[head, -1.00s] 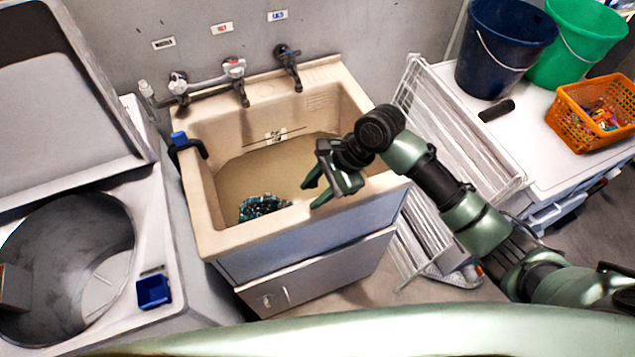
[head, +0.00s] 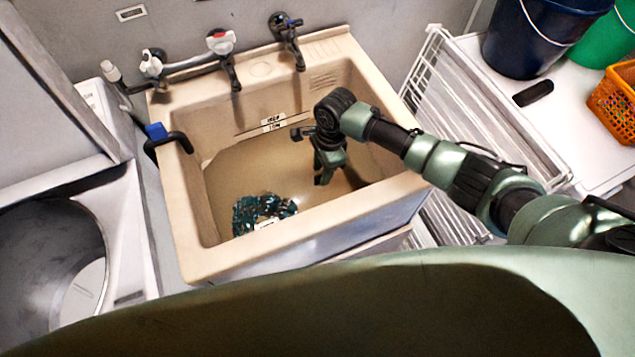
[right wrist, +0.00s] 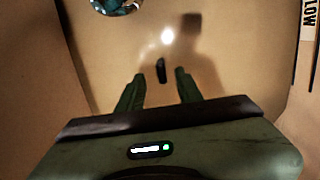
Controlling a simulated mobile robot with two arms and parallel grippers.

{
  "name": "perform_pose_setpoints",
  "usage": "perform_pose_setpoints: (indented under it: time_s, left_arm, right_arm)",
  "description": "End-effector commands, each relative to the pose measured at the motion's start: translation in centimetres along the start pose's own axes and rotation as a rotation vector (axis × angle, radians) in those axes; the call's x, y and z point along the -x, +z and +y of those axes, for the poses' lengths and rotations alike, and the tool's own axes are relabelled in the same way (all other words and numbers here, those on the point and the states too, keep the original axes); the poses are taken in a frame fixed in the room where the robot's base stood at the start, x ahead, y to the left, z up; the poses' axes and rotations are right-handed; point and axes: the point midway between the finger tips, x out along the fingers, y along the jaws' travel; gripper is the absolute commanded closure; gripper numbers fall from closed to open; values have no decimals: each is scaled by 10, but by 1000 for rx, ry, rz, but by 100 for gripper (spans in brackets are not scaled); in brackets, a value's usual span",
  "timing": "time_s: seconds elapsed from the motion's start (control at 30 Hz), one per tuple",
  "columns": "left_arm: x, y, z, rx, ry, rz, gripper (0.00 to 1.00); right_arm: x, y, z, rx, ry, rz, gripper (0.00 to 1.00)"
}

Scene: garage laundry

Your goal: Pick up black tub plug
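The black tub plug (right wrist: 161,70) appears in the right wrist view as a small dark upright piece on the tub floor. It sits between and slightly beyond the fingertips of my right gripper (right wrist: 158,78), with a gap on both sides. The right gripper is open and points down into the beige tub (head: 186,215). In the head view my right gripper (head: 324,178) is inside the tub at its right half, and it hides the plug. My left gripper is not in view.
A glossy teal-and-dark object (head: 262,211) lies on the tub floor at left. Taps (head: 230,70) stand along the back rim, and a black hook with a blue end (head: 165,140) is on the left rim. A white drying rack (head: 480,110) stands right of the tub.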

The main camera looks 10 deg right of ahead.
Motion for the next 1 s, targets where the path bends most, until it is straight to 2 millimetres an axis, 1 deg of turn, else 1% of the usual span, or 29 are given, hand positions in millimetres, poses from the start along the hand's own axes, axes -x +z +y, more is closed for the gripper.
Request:
perform_pose_setpoints:
  time_s: [0.2,0.3,0.4,0.57,0.6,0.63,0.67,0.7,0.73,1.0]
  left_arm:
    - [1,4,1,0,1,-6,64]
    - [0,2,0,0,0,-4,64]
    - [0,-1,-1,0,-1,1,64]
    - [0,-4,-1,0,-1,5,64]
    - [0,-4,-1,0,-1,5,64]
    - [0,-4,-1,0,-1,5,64]
    - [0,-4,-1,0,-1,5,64]
    - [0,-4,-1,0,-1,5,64]
    - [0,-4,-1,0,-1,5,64]
    - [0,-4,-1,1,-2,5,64]
  right_arm:
    - [-33,2,-2,-1,0,1,65]
    - [-43,3,-2,0,0,0,65]
    - [-46,3,-2,0,-1,-1,65]
    - [-46,3,-2,0,-1,-1,65]
    - [-46,3,-2,0,-1,-1,70]
    - [-45,3,-2,0,-1,-1,78]
    - [-45,3,-2,0,-1,-1,87]
    - [-45,3,-2,0,-1,-1,98]
    - [-45,3,-2,0,-1,-1,100]
    - [-45,2,-2,-1,-1,-1,100]
